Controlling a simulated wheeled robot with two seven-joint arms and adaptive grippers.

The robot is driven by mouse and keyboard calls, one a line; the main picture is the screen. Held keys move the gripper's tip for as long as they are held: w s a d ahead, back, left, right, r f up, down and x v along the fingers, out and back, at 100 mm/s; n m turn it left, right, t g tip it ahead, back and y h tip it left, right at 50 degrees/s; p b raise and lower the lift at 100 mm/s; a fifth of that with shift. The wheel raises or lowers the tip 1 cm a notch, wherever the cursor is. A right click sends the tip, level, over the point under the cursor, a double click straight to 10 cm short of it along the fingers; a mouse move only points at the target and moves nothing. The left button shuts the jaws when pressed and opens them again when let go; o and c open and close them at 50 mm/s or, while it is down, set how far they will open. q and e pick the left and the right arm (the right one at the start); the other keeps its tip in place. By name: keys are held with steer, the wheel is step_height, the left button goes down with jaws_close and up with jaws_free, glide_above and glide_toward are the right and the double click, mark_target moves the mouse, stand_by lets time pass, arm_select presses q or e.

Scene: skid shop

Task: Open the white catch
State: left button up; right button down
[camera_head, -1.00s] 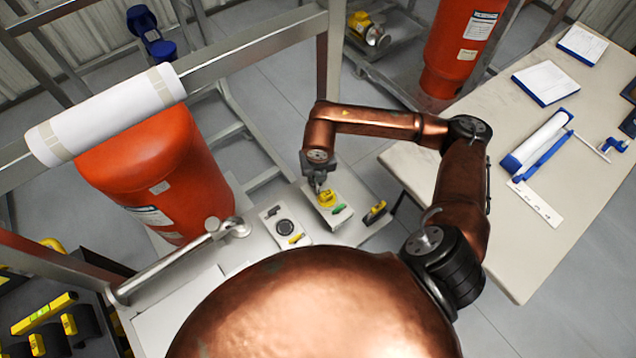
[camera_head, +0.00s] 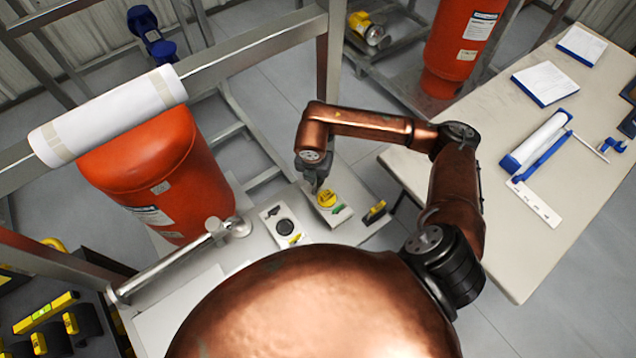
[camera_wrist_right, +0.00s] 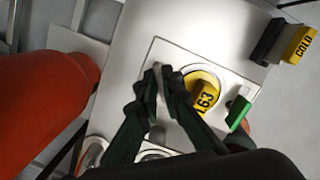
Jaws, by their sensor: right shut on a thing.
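The white catch (camera_wrist_right: 158,78) shows as a small pale piece between my right fingertips in the right wrist view. My right gripper (camera_wrist_right: 164,78) is shut on it; the dark fingers hide most of it. It is at the left part of a white plate (camera_wrist_right: 175,50), beside a yellow round dial (camera_wrist_right: 205,88) with black figures and a green handle (camera_wrist_right: 238,113). In the head view my right gripper (camera_head: 316,188) is at the upper left of the yellow dial (camera_head: 327,199); the catch cannot be made out there. My left gripper is not in view.
A second plate with a black round part (camera_head: 285,227) lies to the left. A red tank (camera_head: 160,170) and a metal rail (camera_head: 170,260) are at the left; a beige table (camera_head: 470,160) is at the right.

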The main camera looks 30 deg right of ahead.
steer(key=shift+a+m+p, duration=0.1)
steer(key=shift+m+p, duration=0.2)
steer(key=shift+m, duration=1.4)
steer(key=shift+m+g+p, duration=0.5)
steer(key=shift+m+p, duration=0.3)
steer(key=shift+m, duration=1)
